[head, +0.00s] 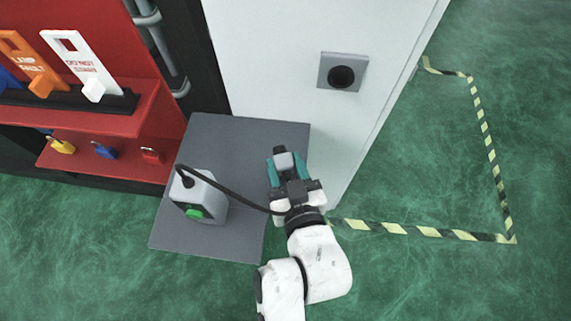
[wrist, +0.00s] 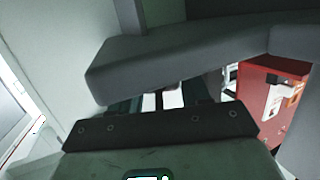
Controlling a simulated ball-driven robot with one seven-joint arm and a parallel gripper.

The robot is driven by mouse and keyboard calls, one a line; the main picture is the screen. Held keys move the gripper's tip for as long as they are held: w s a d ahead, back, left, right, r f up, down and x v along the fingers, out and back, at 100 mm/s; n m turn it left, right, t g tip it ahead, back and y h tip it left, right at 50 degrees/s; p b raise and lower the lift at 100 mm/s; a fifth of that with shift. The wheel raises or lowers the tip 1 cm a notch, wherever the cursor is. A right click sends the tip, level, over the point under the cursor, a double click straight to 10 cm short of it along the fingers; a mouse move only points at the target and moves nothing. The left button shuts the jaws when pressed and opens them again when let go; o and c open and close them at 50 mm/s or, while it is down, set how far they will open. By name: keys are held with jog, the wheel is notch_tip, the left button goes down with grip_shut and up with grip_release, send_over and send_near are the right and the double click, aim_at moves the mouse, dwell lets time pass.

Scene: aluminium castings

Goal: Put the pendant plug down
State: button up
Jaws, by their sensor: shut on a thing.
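My gripper (head: 286,170) has teal fingers on both sides of the pendant plug (head: 284,160), a small grey block with a dark end, and is shut on it. In the head view the plug is over or beside the right edge of the grey shelf (head: 240,135); I cannot tell its height or whether it touches. A black cable (head: 235,195) runs from near my gripper to a grey pendant box (head: 205,190) with a green button, on the shelf. In the wrist view a large dark grey shape crosses in front of the fingers and hides most of the plug.
A square grey socket plate (head: 325,65) with a round black opening is on the pale cabinet (head: 270,50) behind. A red lockout board (head: 115,60) with tags and padlocks is at left. Striped floor tape (head: 430,232) marks the green floor at right, which is clear.

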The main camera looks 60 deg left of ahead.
jog(key=shift+f+b, duration=0.3)
jog(key=shift+f, duration=0.1)
jog(key=shift+f, duration=0.2)
jog(key=o, duration=1.3)
jog(key=shift+c, duration=0.2)
jog(key=shift+r, duration=0.5)
jog(key=v, duration=1.2)
jog(key=shift+b, duration=0.35)
